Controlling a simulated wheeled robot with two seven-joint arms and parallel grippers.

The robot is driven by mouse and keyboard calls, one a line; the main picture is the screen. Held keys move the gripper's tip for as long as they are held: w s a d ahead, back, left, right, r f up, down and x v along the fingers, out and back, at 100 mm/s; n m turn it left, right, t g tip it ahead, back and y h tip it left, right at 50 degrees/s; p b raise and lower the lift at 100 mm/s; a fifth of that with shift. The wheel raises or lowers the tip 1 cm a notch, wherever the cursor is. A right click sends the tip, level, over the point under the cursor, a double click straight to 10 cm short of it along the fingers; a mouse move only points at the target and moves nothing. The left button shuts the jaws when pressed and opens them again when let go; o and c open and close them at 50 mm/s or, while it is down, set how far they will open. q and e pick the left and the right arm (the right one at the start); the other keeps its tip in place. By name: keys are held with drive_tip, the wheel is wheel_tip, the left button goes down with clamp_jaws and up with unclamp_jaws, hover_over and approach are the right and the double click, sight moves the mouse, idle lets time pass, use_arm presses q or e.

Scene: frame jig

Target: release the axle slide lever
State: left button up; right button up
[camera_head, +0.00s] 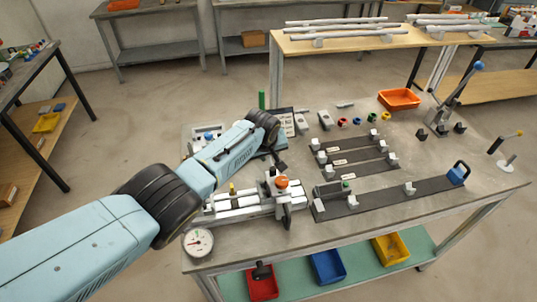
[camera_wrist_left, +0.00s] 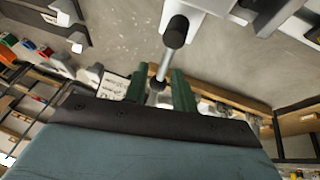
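The light fixture with white slide blocks (camera_head: 245,204) stands at the near left of the bench, with an orange-red knob (camera_head: 281,182) at its right end. My left arm reaches over it from the left; its fingers are not clear in the head view. In the left wrist view my left gripper (camera_wrist_left: 158,80) shows two green fingers held apart. A lever-like rod with a black grip (camera_wrist_left: 174,32) runs down toward the gap between them. Contact with the fingers cannot be told. I cannot match this rod surely to a part in the head view. My right gripper is not in view.
A round dial gauge (camera_head: 198,242) sits at the bench's near left edge. Dark rails with white blocks (camera_head: 380,198) lie to the right. An orange tray (camera_head: 399,99) and a tall lever clamp (camera_head: 455,100) stand farther back. Bins (camera_head: 327,267) sit on the lower shelf.

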use_arm(q)
drive_tip(key=shift+o, duration=0.3)
drive_tip(key=shift+s+a, duration=0.1)
drive_tip(key=shift+s+r+p, duration=0.15)
drive_tip(key=shift+r+p, duration=0.3)
drive_tip(key=p+v, duration=0.3)
drive_tip(key=v, duration=0.9)
drive_tip(key=shift+r, duration=0.2)
drive_tip(key=shift+s+f, duration=0.1)
